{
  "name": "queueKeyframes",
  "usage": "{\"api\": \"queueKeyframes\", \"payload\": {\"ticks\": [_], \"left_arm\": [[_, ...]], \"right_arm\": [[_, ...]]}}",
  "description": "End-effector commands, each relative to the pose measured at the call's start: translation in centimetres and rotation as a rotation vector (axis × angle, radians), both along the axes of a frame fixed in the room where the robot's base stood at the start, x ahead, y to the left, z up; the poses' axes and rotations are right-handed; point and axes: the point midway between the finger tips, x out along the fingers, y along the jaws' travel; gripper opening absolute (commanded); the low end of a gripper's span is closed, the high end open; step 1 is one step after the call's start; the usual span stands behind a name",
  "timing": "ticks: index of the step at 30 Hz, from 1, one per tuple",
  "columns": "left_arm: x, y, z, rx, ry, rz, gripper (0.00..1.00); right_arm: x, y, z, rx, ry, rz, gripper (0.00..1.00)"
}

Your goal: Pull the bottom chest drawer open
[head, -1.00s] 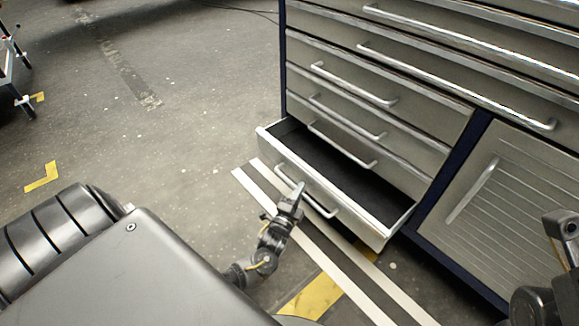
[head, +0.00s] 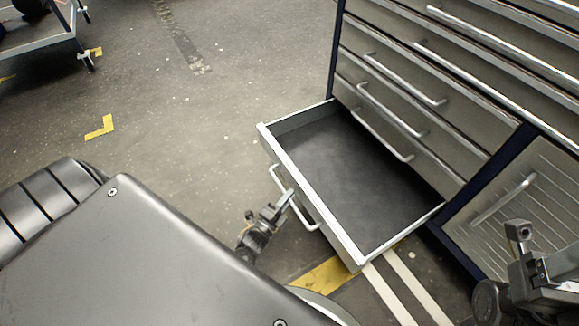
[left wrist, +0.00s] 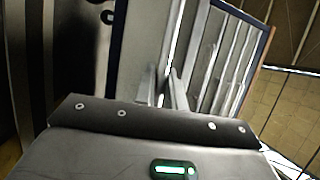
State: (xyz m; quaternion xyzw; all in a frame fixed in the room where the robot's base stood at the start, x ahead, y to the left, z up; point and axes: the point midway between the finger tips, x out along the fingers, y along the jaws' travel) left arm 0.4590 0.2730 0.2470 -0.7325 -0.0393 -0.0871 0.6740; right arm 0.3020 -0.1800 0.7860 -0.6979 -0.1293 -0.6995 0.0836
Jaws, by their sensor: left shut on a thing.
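The bottom chest drawer (head: 350,180) is pulled well out of the grey chest (head: 405,110), and its dark floor shows empty. Its bar handle (head: 279,181) runs along the front face. My left gripper (head: 287,197) is shut on that handle near its middle. In the left wrist view the left gripper's fingers (left wrist: 163,88) show close together in front of the chest, and the grip itself is hard to make out. My right gripper (head: 528,245) is at the lower right, in front of the cabinet door; its fingers cannot be clearly read.
The chest's other drawers above are closed. A closed cabinet door (head: 520,205) with a bar handle stands right of the drawers. A wheeled cart (head: 40,40) stands at the far upper left. The floor left of the drawer is clear, with yellow marks (head: 100,127).

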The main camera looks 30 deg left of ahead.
Motion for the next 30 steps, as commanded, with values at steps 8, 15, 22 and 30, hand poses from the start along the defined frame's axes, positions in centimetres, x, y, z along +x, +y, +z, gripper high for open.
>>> {"api": "queueKeyframes", "payload": {"ticks": [8, 15, 22, 30], "left_arm": [[0.2, 0.1, 0.0, 0.003, 0.001, 0.001, 0.14], [0.1, 0.0, 0.0, 0.003, 0.000, 0.002, 0.33], [0.1, 0.1, 0.4, 0.002, 0.000, 0.002, 0.33], [-0.8, -0.4, 5.0, 0.001, -0.002, 0.001, 0.40]], "right_arm": [[0.0, 0.0, 0.0, -0.001, 0.001, 0.000, 0.72], [0.0, 0.0, 0.0, -0.001, 0.001, 0.000, 0.72], [0.0, 0.0, 0.2, -0.001, 0.000, 0.000, 0.72], [-0.3, -0.4, -0.1, 0.004, 0.083, -0.001, 0.72]]}}
